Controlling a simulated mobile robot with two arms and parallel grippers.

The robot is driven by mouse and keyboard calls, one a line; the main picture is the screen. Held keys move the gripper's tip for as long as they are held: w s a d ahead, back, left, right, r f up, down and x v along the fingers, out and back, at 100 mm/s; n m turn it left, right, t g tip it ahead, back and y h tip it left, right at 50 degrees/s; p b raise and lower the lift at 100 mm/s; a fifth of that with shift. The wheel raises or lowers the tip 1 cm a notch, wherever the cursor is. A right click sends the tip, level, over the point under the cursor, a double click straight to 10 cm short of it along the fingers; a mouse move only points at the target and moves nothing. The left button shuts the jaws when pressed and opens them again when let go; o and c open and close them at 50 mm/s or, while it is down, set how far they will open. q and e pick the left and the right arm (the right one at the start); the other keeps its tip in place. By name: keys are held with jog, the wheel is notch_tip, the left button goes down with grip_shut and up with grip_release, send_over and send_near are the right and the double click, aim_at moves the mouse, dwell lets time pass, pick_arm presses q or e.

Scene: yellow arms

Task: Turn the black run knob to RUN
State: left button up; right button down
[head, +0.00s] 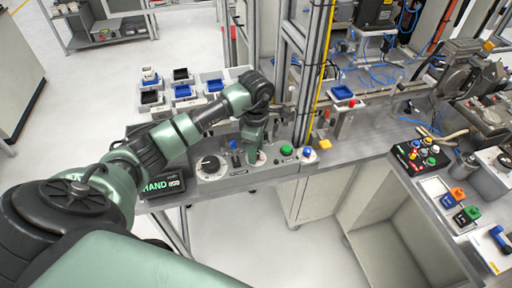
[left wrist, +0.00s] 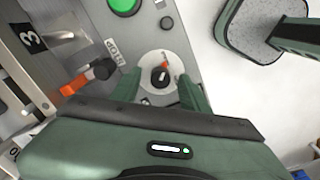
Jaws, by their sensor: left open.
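A small black knob (left wrist: 160,76) with a red pointer mark sits on a white round plate (left wrist: 148,62) in the left wrist view. My left gripper (left wrist: 160,92) is open, with one green finger on each side of the knob. I cannot tell whether the fingers touch it. In the head view my left gripper (head: 253,153) points down over the control panel (head: 236,178) and hides the knob; part of the white plate (head: 262,158) shows beside it. A display (head: 163,186) at the panel's left reads HAND. My right gripper is not in view.
A black lever with an orange part (left wrist: 100,70) stands close to the left finger. Small trays (head: 183,91) stand behind the panel.

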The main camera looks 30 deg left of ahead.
pick_arm(q)
grip_shut()
jog(key=shift+f, duration=0.1)
